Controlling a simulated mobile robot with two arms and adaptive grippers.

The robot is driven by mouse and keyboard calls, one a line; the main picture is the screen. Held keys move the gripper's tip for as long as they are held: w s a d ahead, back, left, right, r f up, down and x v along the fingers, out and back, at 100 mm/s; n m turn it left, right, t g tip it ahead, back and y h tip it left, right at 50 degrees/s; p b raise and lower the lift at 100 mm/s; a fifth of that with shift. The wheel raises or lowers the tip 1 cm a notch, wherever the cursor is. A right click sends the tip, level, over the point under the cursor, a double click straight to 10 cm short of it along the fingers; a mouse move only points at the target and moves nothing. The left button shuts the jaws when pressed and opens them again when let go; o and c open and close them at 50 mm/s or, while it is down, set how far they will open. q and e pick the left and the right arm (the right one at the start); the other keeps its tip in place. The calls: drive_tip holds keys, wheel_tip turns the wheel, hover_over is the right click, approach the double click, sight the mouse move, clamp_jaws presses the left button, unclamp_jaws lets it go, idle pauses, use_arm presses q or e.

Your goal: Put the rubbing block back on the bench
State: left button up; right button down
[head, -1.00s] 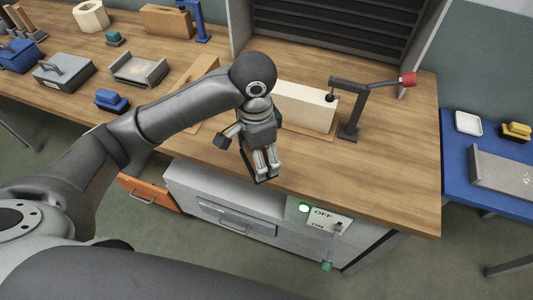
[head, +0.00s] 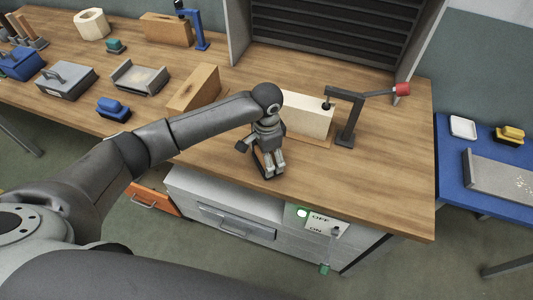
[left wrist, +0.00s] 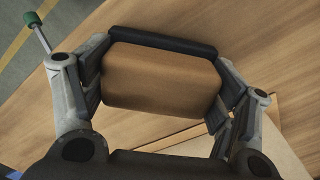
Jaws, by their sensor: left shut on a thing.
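The rubbing block (left wrist: 160,78) is a brown block with a dark strip along its far edge, seen large in the left wrist view. My left gripper (head: 268,170) is shut on it, with one finger on each side. In the head view the gripper points down near the front edge of the bench (head: 370,185) and mostly hides the block. The block is over or on the bench top; I cannot tell whether it touches. My right gripper is not in view.
A pale block (head: 306,118) stands behind the gripper, beside a dark clamp with a red knob (head: 402,89). A wooden block (head: 194,88), a blue block (head: 113,108) and a grey tray (head: 139,78) lie to the left. The bench top right of the gripper is clear.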

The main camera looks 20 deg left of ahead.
use_arm(q)
drive_tip(key=shift+f, duration=0.1)
drive_tip(key=shift+f, duration=0.1)
drive_tip(key=o, duration=0.9)
drive_tip(key=shift+o, duration=0.2)
wheel_tip(320, 180, up, 11)
drive_tip(key=shift+f+b, duration=0.1)
drive_tip(key=shift+b, duration=1.05)
drive_tip(key=shift+r, duration=0.7)
